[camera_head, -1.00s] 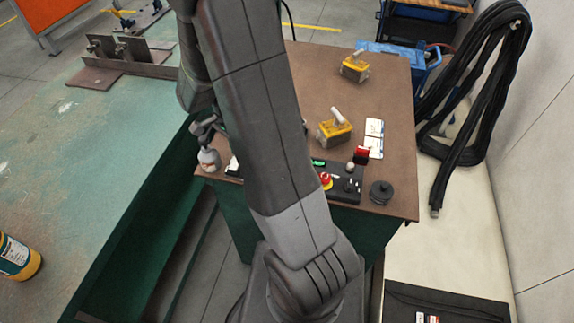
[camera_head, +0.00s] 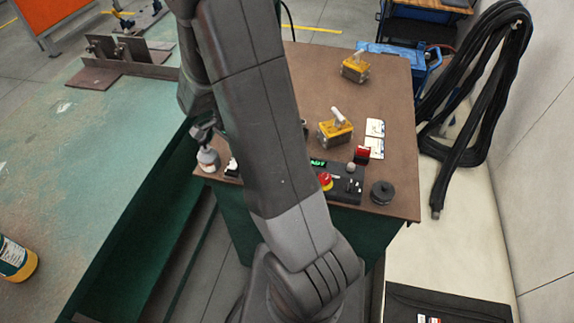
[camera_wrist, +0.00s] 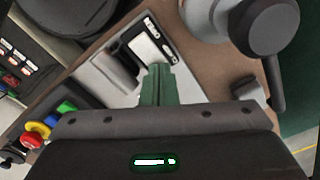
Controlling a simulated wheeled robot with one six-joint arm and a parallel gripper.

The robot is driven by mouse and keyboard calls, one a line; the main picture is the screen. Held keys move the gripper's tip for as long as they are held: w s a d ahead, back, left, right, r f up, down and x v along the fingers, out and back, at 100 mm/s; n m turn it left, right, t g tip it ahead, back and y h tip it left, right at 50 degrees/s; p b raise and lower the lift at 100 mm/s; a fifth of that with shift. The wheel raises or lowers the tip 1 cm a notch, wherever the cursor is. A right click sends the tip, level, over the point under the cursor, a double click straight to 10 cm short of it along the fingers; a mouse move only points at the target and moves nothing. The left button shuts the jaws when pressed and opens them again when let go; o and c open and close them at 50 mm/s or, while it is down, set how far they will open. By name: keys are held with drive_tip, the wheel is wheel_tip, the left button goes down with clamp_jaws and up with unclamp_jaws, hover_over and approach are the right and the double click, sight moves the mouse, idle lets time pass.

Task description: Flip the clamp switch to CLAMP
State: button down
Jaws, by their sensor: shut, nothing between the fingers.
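My gripper (camera_wrist: 157,72) shows in the wrist view with its green fingers together and nothing between them. Just beyond the fingertips is a light grey plate with a black and white switch unit (camera_wrist: 148,42) and a dark lever-like part. I cannot read a CLAMP marking or tell its position, nor whether the fingers touch it. In the head view a small black and white item (camera_head: 232,168) at the table's front left edge may be the same unit.
A control box (camera_head: 347,184) with a red mushroom button (camera_head: 325,181) stands on the brown table (camera_head: 388,95); coloured buttons (camera_wrist: 40,128) show at the wrist view's left. A black round knob (camera_head: 382,192), yellow boxes (camera_head: 335,132) and a white-bodied bottle (camera_head: 208,160) stand nearby.

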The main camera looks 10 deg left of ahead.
wheel_tip(320, 180, up, 7)
drive_tip(key=p, duration=0.5)
drive_tip(key=shift+f, duration=0.1)
idle(0.4)
wheel_tip(320, 180, down, 7)
drive_tip(key=b, duration=0.5)
drive_tip(key=shift+r, duration=0.3)
